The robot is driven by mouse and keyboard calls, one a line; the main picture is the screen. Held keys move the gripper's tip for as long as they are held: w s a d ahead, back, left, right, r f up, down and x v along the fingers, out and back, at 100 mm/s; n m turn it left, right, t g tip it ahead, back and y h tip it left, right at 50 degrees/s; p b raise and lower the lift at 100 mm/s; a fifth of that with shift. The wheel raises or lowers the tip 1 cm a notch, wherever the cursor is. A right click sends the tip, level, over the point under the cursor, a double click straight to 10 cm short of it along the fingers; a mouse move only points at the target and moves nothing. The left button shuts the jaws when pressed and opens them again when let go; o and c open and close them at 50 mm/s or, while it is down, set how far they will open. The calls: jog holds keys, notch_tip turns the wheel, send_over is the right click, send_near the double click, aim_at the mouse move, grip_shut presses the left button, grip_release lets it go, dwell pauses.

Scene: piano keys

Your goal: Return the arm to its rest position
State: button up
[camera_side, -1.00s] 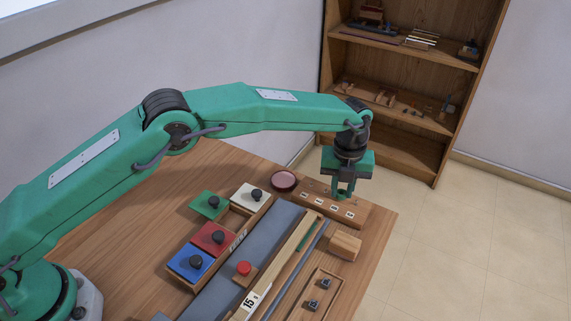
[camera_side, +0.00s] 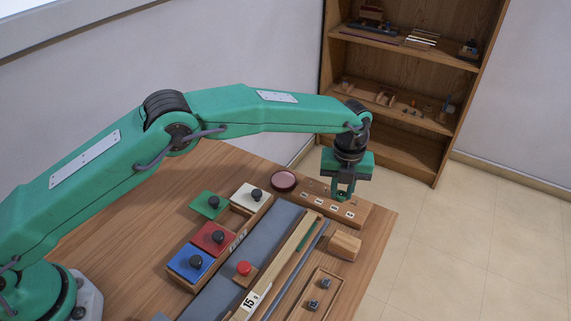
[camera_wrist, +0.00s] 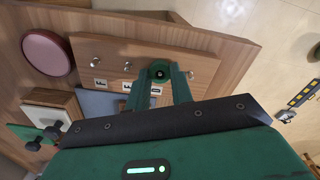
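My gripper (camera_side: 344,193) is at the end of my outstretched arm, just above a wooden hook board (camera_side: 357,213) at the table's far edge. In the wrist view, its two green fingers (camera_wrist: 160,78) are apart, one on each side of a round green piece (camera_wrist: 160,71) with a dark centre, at one of the hooks. The fingers look spread, with gaps beside the piece. I cannot tell whether the piece hangs on the hook. The hook board (camera_wrist: 84,47) carries small hooks and white labels.
A pink round dish (camera_side: 284,180) lies left of the board. Green, white, red and blue knobbed blocks (camera_side: 213,237) sit nearer my base. A grey strip (camera_side: 240,258), a wooden block (camera_side: 345,246) and a tray (camera_side: 304,306) lie alongside. A shelf (camera_side: 390,100) stands behind.

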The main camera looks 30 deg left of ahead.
jog(key=o, duration=0.9)
jog(key=shift+r, duration=0.15)
jog(key=shift+r, duration=3.35)
